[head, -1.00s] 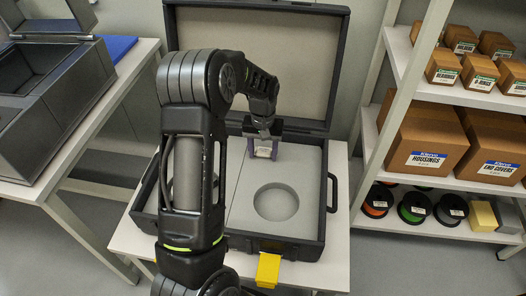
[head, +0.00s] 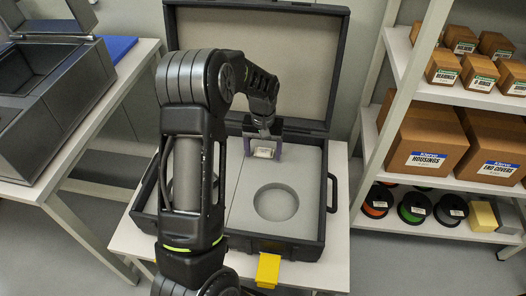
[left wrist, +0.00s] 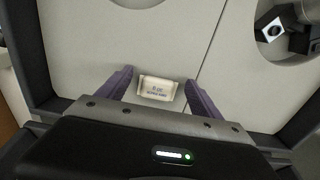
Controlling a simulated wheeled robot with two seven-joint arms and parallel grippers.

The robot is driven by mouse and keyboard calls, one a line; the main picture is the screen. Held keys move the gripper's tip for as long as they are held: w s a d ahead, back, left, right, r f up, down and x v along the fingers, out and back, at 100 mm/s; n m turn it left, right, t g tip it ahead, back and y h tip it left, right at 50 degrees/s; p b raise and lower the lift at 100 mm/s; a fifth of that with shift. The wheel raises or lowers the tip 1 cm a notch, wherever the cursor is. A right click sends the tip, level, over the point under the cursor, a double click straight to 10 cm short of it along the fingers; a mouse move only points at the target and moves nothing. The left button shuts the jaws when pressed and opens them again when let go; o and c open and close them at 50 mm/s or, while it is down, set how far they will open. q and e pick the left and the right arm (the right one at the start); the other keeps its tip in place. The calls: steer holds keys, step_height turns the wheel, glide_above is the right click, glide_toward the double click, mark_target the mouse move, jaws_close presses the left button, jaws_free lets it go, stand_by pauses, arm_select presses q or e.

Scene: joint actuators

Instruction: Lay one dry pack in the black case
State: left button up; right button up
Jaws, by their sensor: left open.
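The black case (head: 319,228) stands open on a small table, its lid upright behind it and grey foam inside. One small pale dry pack (head: 264,152) is in the back part of the case, flat on the foam as far as I can tell. It also shows in the left wrist view (left wrist: 157,88), printed side up. My left gripper (head: 263,150) is open around the pack, with one purple finger on each side and gaps between. The left wrist view shows the same open fingers (left wrist: 159,92). My right gripper is not in view.
The foam has a round empty recess (head: 276,202). Another recess in the left wrist view holds a dark metal part (left wrist: 272,29). A yellow tag (head: 268,270) hangs at the case front. Shelves with cartons (head: 425,139) stand right; a grey bin (head: 50,100) stands left.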

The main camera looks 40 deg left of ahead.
arm_select(q)
step_height(320, 180, up, 12)
steer(key=shift+p, duration=0.45)
steer(key=shift+f, duration=0.15)
